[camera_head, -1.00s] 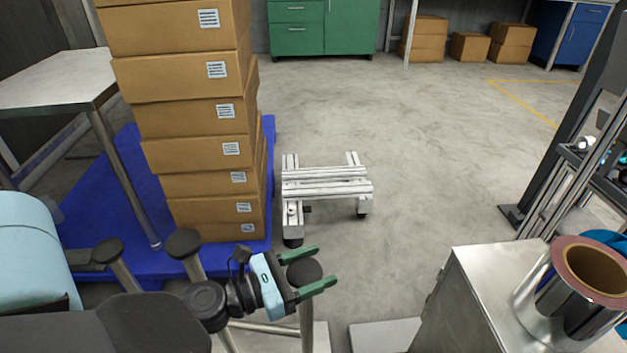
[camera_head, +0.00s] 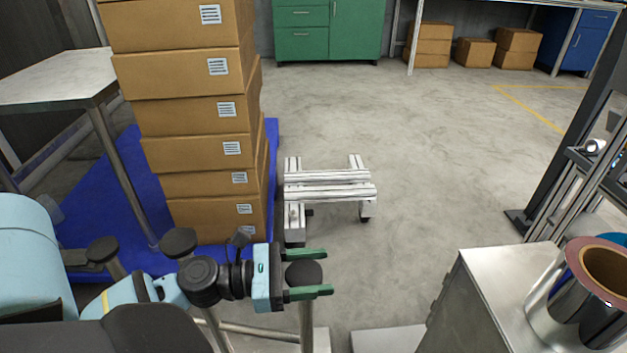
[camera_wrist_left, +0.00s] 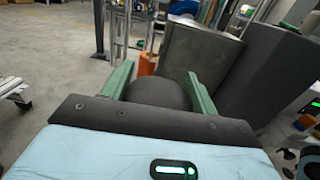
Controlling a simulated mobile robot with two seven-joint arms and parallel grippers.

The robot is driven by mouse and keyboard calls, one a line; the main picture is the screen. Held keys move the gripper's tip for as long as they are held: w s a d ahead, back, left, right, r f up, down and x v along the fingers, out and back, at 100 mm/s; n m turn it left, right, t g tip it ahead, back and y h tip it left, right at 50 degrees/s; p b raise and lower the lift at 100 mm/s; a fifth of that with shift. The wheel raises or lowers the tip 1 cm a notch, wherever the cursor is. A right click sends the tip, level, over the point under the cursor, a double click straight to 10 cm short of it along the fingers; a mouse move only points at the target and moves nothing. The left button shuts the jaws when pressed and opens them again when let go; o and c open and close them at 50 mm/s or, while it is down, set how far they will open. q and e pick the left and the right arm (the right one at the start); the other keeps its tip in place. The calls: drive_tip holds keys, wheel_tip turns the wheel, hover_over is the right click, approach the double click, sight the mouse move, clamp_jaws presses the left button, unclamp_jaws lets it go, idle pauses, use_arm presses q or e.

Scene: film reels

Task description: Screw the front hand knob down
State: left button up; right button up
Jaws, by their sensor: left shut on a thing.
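My left gripper (camera_head: 306,273) has its two green fingers on either side of a dark, round-topped hand knob (camera_head: 303,274), which sits on a metal post. The fingers are shut on it. In the left wrist view the knob (camera_wrist_left: 158,93) fills the space between the fingers, with its dark top showing. Two similar dark knobs, a middle one (camera_head: 178,243) and a left one (camera_head: 103,250), stand on posts to the left, apart from the gripper. My right gripper is not in view.
A tall stack of cartons (camera_head: 205,120) stands on a blue pallet (camera_head: 100,205) behind the knobs. A white slatted trolley (camera_head: 327,183) is beyond the gripper. A metal cabinet (camera_head: 490,290) carrying a shiny film roll (camera_head: 565,305) stands at the right. Open floor (camera_head: 440,150) lies between.

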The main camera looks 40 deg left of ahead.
use_arm(q)
drive_tip(key=o, duration=0.8)
drive_tip(key=shift+w+r, duration=0.1)
drive_tip(key=shift+r, duration=0.25)
drive_tip(key=shift+c, duration=0.2)
drive_tip(key=shift+o, duration=1.1)
drive_tip(key=shift+f, duration=0.2)
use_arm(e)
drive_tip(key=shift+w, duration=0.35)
use_arm(q)
drive_tip(key=p+v, duration=0.1)
drive_tip(key=v, duration=0.7)
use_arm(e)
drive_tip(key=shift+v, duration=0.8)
use_arm(q)
drive_tip(key=shift+d, duration=0.1)
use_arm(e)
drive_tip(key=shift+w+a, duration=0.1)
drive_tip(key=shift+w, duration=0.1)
